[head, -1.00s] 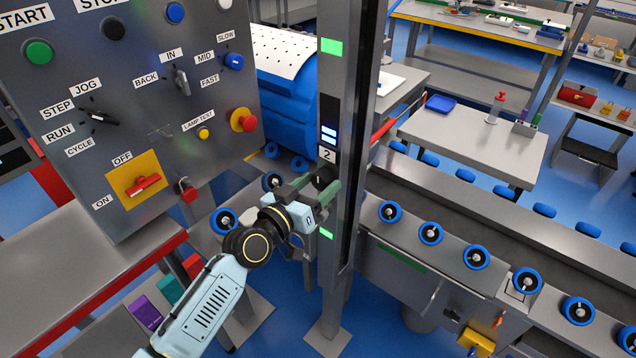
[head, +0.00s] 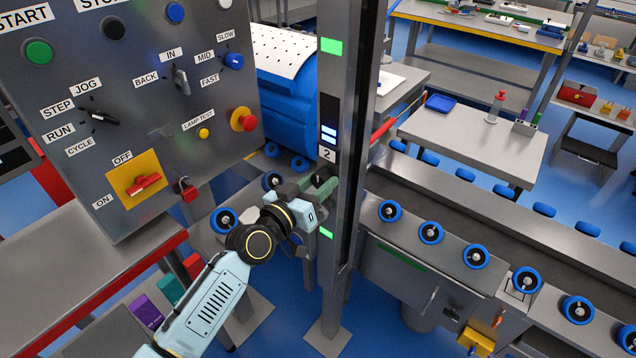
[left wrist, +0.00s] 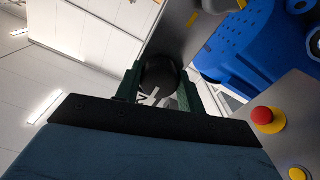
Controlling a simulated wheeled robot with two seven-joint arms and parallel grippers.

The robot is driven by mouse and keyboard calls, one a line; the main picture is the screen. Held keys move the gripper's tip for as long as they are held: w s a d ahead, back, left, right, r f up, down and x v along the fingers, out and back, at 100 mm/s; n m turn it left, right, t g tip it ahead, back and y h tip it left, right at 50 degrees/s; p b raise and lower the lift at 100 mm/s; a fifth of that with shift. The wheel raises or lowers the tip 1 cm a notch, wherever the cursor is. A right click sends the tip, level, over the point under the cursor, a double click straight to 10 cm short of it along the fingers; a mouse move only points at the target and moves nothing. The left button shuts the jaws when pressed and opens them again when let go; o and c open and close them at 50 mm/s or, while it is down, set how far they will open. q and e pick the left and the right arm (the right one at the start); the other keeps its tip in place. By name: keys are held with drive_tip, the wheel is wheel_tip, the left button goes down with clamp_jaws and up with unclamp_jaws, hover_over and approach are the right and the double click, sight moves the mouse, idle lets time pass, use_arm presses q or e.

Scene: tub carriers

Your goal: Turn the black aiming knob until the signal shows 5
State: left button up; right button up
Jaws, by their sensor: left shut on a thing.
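The black aiming knob (head: 322,176) sits on the grey post (head: 345,60), mostly hidden in the head view by my left gripper (head: 317,186). In the left wrist view the round dark knob (left wrist: 158,78) lies between the green fingers of my left gripper (left wrist: 160,92), which is shut on it. A white mark shows on the knob's face. Above the knob, a dark signal strip (head: 329,112) has a few lit bluish-white bars near its bottom. A plate marked 2 (head: 327,154) sits just under it. My right gripper is out of view.
A grey control panel (head: 60,160) with knobs and buttons stands left of my arm. A red emergency button (head: 243,119) is on its right edge. A roller conveyor (head: 500,230) with blue wheels runs right of the post. Green lamps (head: 331,47) are lit on the post.

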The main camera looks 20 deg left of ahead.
use_arm(q)
drive_tip(key=n+p, duration=0.1)
drive_tip(key=n, duration=0.7)
drive_tip(key=shift+n+p, duration=0.4)
idle(0.5)
drive_tip(key=o, duration=1)
drive_tip(key=shift+c, duration=0.2)
drive_tip(key=shift+s, duration=0.1)
drive_tip(key=b+v, duration=0.1)
drive_tip(key=v, duration=1.2)
